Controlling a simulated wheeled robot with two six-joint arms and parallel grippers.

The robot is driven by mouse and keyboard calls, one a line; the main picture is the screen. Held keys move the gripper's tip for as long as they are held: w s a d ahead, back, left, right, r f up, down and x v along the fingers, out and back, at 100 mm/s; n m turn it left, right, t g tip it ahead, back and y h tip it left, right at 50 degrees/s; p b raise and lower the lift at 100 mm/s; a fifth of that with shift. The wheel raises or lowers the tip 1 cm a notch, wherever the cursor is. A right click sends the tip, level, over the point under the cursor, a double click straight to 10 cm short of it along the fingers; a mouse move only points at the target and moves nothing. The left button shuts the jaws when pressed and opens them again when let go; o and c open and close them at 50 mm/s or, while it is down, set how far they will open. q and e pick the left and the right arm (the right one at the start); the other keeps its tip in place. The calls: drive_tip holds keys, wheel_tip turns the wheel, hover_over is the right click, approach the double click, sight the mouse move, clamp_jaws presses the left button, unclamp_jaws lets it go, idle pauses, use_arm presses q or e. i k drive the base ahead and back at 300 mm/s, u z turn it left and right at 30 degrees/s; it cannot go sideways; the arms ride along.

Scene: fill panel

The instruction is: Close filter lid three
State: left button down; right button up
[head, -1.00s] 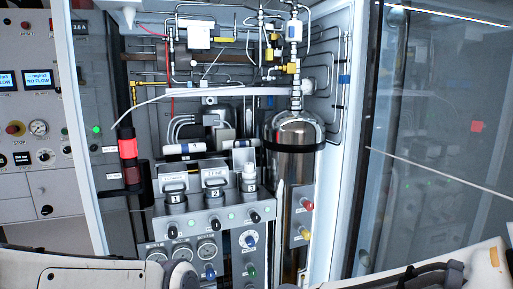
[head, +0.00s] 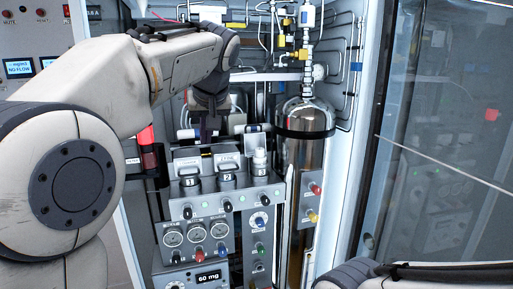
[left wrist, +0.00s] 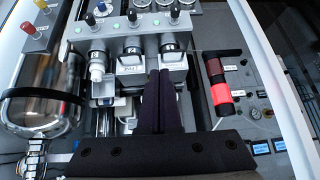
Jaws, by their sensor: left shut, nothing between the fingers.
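The filter unit is a grey box with three positions in a row. At the third, on the right, a white filter cartridge (head: 259,162) stands upright and exposed. A pale upright plate (head: 255,141) is behind it; I cannot tell if this is lid three. The cartridge is left of the fingers in the left wrist view (left wrist: 97,68). My left gripper (head: 210,128) is shut and empty, above and behind the unit. Its dark fingers (left wrist: 158,75) show in the left wrist view near positions one and two.
A shiny steel cylinder (head: 304,150) stands close right of the unit. A red lamp post (head: 147,150) stands to the left. Thin pipes cover the back wall. The glass door (head: 450,130) is on the right. Gauges (head: 197,235) and knobs are below.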

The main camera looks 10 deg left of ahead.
sight(249, 140)
drive_tip(key=k, duration=1.2)
drive_tip(key=u, duration=0.15)
drive_tip(key=i, duration=2.35)
drive_tip(key=z, duration=0.45)
